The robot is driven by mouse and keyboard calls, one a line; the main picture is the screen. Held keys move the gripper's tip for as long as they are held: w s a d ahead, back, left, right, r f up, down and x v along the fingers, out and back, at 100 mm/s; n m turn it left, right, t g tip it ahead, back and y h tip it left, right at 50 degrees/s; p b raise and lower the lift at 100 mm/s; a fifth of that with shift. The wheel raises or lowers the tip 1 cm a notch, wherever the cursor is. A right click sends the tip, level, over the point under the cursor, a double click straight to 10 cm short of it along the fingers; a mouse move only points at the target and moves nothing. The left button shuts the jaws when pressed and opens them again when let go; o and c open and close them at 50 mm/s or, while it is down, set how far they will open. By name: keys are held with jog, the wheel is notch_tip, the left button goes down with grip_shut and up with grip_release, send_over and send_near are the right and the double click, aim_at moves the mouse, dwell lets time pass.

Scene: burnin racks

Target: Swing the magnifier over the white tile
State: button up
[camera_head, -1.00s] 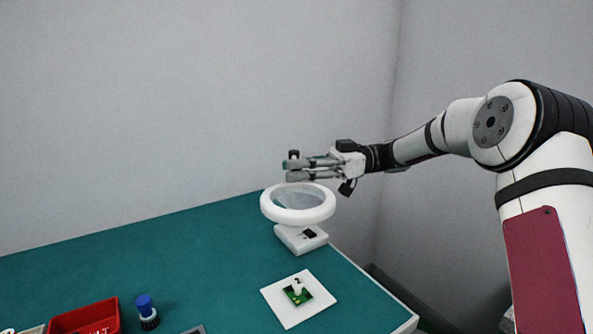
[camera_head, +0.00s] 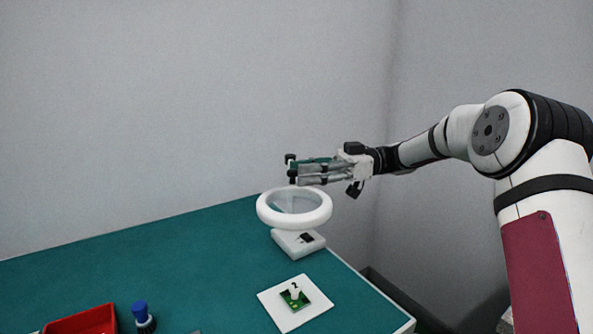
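The magnifier has a thick white ring with a clear lens (camera_head: 294,208) above a white base (camera_head: 292,244) near the table's right edge. A dark upright post with a black knob (camera_head: 290,158) shows above the far side of the ring. The white tile (camera_head: 272,305) lies in front of the base, with a small green circuit board (camera_head: 301,303) on it. The ring is over the base, behind the tile. My gripper (camera_head: 300,174) is above the ring, its fingertips just right of the post. Its finger gap and any contact with the post are unclear.
A red bin (camera_head: 85,321) and a blue-capped bottle (camera_head: 140,312) stand at the front left, cut off by the frame. The green table top (camera_head: 150,262) is clear between them and the magnifier. A grey wall is behind.

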jog(key=v, duration=0.9)
jog(key=shift+d, duration=0.3)
